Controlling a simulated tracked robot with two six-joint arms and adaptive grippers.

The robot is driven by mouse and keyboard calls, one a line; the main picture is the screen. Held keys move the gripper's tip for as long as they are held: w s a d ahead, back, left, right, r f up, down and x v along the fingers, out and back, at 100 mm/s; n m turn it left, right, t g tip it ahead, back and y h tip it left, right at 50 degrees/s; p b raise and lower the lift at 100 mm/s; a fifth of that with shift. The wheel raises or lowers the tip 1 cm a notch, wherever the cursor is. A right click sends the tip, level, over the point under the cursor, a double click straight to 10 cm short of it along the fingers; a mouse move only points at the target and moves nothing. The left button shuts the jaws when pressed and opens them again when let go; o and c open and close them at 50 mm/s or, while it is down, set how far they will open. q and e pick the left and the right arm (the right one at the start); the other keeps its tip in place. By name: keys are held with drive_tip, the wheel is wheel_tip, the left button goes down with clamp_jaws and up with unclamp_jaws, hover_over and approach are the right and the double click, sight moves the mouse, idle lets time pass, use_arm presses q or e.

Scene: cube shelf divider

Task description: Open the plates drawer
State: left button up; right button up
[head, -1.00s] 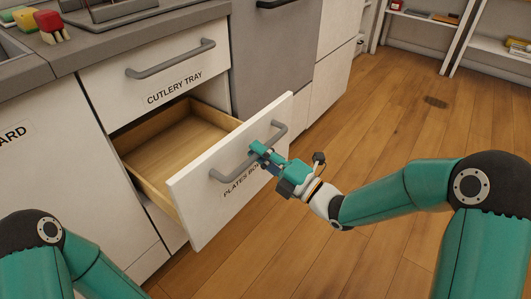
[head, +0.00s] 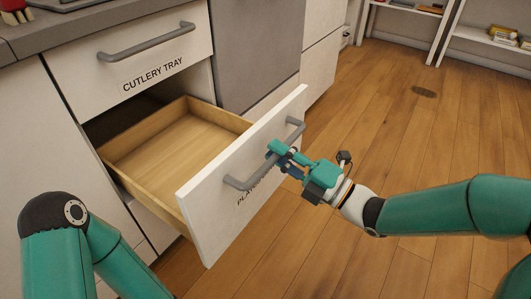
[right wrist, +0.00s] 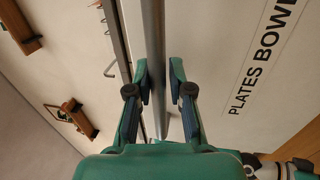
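The plates drawer (head: 225,185) stands pulled out below the cutlery tray drawer (head: 130,55). Its white front faces right, and its wooden inside (head: 170,150) shows empty. My right gripper (head: 281,160) is at the grey bar handle (head: 245,183) on that front, near the middle of the bar.
The cutlery tray drawer above is closed, with its own grey handle (head: 150,42). A grey appliance front (head: 255,50) stands right of the drawers. The wooden floor (head: 430,130) is clear to the right. White shelves (head: 490,42) stand at the back.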

drive_tip(key=shift+o, duration=1.2)
drive_tip(key=shift+f, duration=0.1)
drive_tip(key=shift+o, duration=0.3)
drive_tip(key=v, duration=1.2)
